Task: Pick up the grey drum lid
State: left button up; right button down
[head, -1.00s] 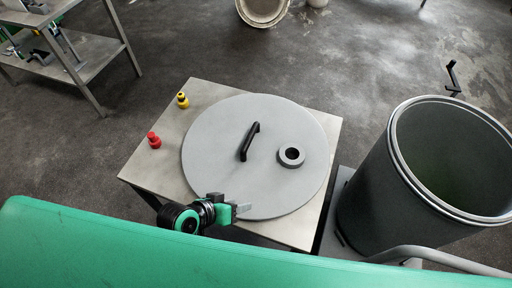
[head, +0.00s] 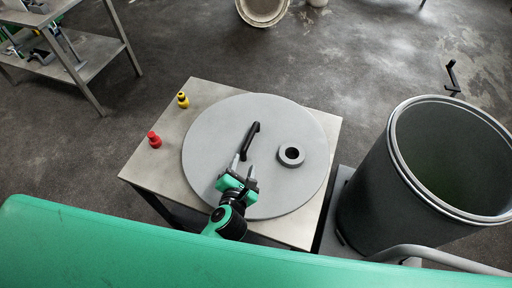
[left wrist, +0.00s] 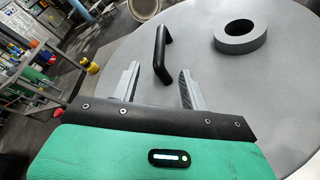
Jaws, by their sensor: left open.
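The grey drum lid (head: 220,130) is a flat round disc lying on a small table. A black bar handle (head: 250,141) stands up near its middle, and a grey ring (head: 291,154) sits on it to the right. My left gripper (head: 241,166) is over the near part of the lid, just short of the handle's near end. In the left wrist view its open fingers (left wrist: 157,86) point at the handle (left wrist: 162,52), which stands ahead and between them. Nothing is between the fingers. My right gripper is not in view.
A large open dark drum (head: 380,195) stands close on the right. A shelved bench (head: 95,60) stands at the upper left.

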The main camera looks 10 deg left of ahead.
aim_at(249, 142)
pick_arm(q)
jog(key=shift+w+f, duration=0.1)
jog(key=shift+f, duration=0.25)
jog(key=shift+n+g, duration=0.3)
jog(key=p+x, duration=0.1)
jog(key=x, duration=0.7)
jog(key=shift+a, duration=0.1)
jog(key=shift+p+x, duration=0.45)
jog(key=shift+x, duration=2.3)
jog(key=shift+a+r, duration=0.1)
jog(key=shift+r, duration=0.1)
grip_shut()
